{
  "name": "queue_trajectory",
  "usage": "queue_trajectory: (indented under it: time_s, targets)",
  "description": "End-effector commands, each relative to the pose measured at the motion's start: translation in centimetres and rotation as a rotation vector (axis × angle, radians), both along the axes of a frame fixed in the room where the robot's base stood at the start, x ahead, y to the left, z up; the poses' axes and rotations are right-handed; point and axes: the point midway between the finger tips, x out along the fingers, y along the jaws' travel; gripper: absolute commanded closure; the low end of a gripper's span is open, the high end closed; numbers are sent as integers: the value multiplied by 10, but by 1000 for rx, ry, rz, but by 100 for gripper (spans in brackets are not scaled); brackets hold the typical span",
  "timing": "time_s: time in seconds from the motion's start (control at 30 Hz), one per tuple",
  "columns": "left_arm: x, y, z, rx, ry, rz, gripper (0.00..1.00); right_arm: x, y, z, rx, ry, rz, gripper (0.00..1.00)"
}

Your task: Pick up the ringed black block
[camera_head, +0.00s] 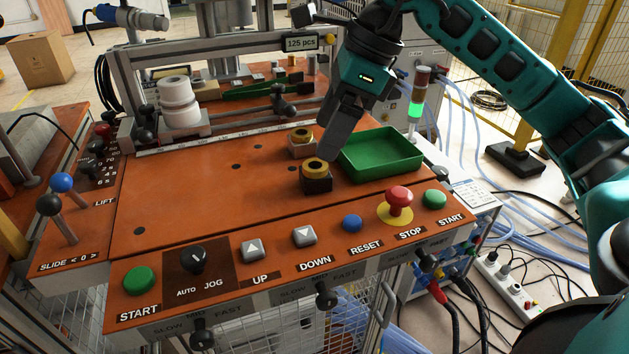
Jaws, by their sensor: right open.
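The black block (317,184) with a brass-coloured ring on top stands upright on the orange panel, left of the green tray. A second, lighter grey block (301,149) with a similar ring stands just behind it. My right gripper (330,152) comes down from the upper right, its fingertips just above and behind the black block's ring. It is open, and the fingers overlap in this view, so the gap between them is hidden. I cannot tell whether they touch either block. My left gripper is out of view.
The empty green tray (382,152) lies right of the blocks. A red stop button (398,197) and other buttons line the front edge. A white coil-like cylinder (180,102) stands at the back left. The panel's left middle is clear.

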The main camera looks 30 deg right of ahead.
Motion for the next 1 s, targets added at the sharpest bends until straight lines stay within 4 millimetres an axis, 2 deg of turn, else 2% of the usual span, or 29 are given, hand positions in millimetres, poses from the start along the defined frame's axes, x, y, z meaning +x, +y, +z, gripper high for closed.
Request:
queue_trajectory:
  time_s: [0.1, 0.37, 0.63, 0.9, 1.0]
  targets:
    - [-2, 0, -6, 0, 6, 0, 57, 3, 5, -16, 1, 2, 0, 17]
    - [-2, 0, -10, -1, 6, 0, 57, 6, 9, -32, 1, 2, 1, 17]
    - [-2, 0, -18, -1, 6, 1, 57, 13, 17, -69, 3, 1, 2, 17]
    - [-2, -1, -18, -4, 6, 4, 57, 14, 18, -72, 2, 0, 0, 18]
    - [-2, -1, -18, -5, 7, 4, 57, 14, 18, -72, 2, 0, 0, 28]
